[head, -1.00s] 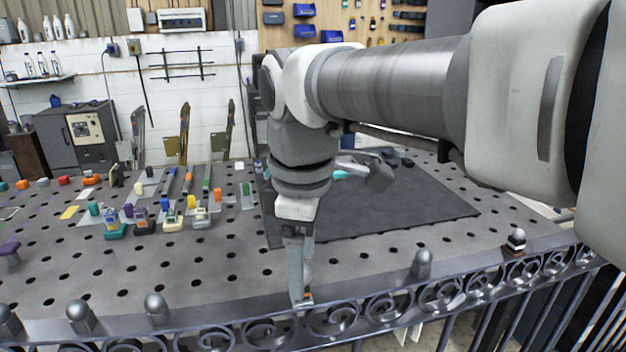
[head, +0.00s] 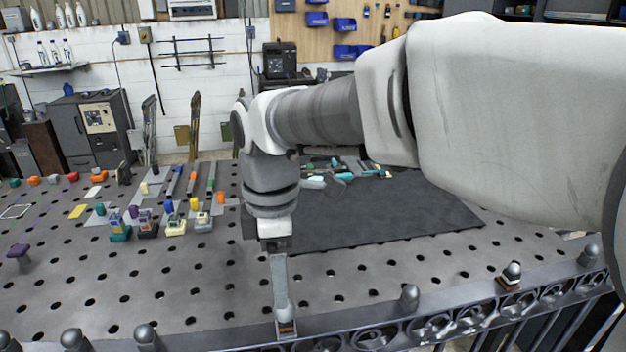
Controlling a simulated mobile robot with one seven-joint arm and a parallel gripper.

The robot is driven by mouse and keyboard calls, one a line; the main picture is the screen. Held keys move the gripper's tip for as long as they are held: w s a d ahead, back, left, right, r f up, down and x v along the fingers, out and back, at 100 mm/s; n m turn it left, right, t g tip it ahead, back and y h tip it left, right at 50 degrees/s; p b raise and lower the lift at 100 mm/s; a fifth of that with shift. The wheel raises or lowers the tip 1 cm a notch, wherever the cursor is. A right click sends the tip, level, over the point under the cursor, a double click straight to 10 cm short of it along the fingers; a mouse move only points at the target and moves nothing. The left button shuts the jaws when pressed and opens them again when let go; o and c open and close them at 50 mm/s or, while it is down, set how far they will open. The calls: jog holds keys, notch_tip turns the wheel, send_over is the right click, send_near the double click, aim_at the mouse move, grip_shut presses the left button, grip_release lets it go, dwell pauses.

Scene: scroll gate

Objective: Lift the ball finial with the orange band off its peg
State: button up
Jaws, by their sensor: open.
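A grey ball finial (head: 284,314) stands on the gate's top rail at the lower middle of the head view, with a small orange-brown patch at its base. My gripper (head: 281,304) points down at this finial and overlaps it in the picture. It is open, and only one finger shows clearly. I cannot tell whether the fingers touch the ball or stand around it. Another ball finial (head: 513,270) on the right of the rail also shows a brownish patch at its base. The pegs are hidden.
The scrollwork gate rail (head: 440,327) runs along the front, with plain grey finials (head: 409,297) on it. Behind it lies a perforated metal table (head: 200,280) with a dark mat (head: 400,215). Small coloured blocks (head: 176,226) stand at the left. The table just behind the rail is clear.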

aim_at(286, 312)
notch_tip(286, 312, down, 4)
jog(key=shift+r, duration=0.2)
jog(key=shift+d+f, duration=0.2)
jog(key=shift+f, duration=1.15)
jog(key=shift+d+f, duration=0.15)
jog(key=shift+f, duration=1.2)
jog(key=shift+c, duration=0.2)
grip_shut()
